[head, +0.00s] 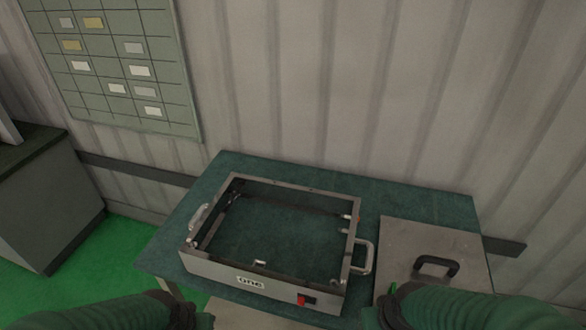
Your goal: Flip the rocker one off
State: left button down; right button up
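A grey metal frame box (215,268) with an open top stands on the green table. Its front face carries a label reading "one" (250,281). A small rocker switch (306,300), red on its left part and dark on its right, sits on the front face near the right corner. I cannot tell its on or off position. My two green arms come in at the bottom left and bottom right of the head view. Both grippers are out of view below the bottom edge.
The green table (430,206) stands against a corrugated wall. A grey lid or panel with a black handle (437,266) lies at the right. The box has metal handles on its left (199,217) and right (366,257) sides. A grey cabinet (50,200) stands at left.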

aim_at(302, 299)
jog(key=k+j+z, duration=0.1)
jog(key=k+j, duration=1.1)
jog(key=k, duration=0.1)
